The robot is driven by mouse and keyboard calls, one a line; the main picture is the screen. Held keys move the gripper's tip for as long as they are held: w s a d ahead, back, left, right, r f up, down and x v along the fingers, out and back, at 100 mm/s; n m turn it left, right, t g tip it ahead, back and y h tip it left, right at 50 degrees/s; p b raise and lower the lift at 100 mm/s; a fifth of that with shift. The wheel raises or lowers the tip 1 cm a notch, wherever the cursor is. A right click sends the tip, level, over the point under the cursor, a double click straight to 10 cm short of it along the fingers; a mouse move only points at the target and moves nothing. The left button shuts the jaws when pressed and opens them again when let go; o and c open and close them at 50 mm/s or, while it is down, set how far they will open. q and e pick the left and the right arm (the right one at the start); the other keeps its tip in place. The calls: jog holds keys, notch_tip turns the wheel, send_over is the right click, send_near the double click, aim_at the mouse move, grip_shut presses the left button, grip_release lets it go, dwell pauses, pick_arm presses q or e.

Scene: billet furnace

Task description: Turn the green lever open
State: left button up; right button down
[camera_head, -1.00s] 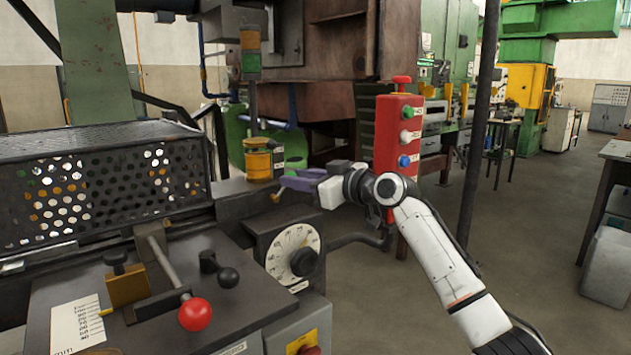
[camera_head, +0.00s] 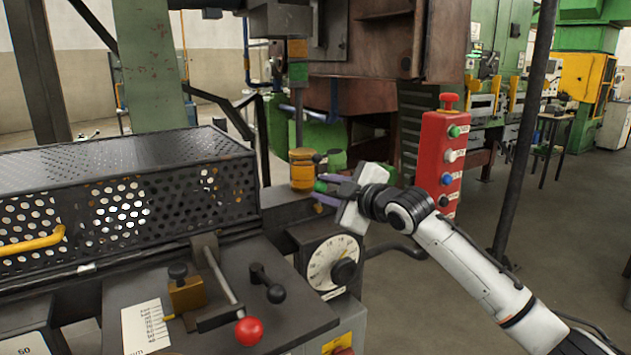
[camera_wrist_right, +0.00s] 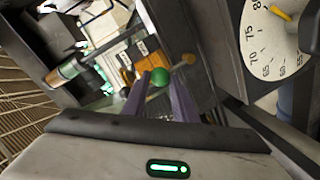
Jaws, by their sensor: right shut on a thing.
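The green lever's round green knob (camera_wrist_right: 160,77) sits between the two purple fingers of my right gripper (camera_wrist_right: 161,90) in the right wrist view. In the head view a bit of the green knob (camera_head: 320,186) shows at the fingertips, by the yellow valve-like fitting. My right gripper (camera_head: 326,190) is shut on the knob, its white body tilted. Most of the lever's arm is hidden by the fingers. A small yellow-brown end (camera_wrist_right: 188,60) shows just beyond the knob. My left gripper is in neither view.
A white dial (camera_head: 332,262) with a black knob is just below my right gripper. A red button box (camera_head: 440,160) stands right of it. A perforated black guard (camera_head: 120,195) and a red-balled lever (camera_head: 248,331) are to the left. Open floor lies at right.

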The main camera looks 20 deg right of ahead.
jog(key=shift+d+f+h, duration=0.3)
jog(key=shift+f, duration=0.25)
jog(key=shift+a+n, duration=0.1)
jog(key=shift+n, duration=0.2)
jog(key=c, duration=1.3)
grip_release()
jog(key=shift+a+r, duration=0.1)
jog(key=shift+r, duration=0.1)
jog(key=b+v, duration=0.1)
jog(key=v, duration=0.9)
jog(key=shift+s, duration=0.1)
jog(key=shift+c, duration=0.3)
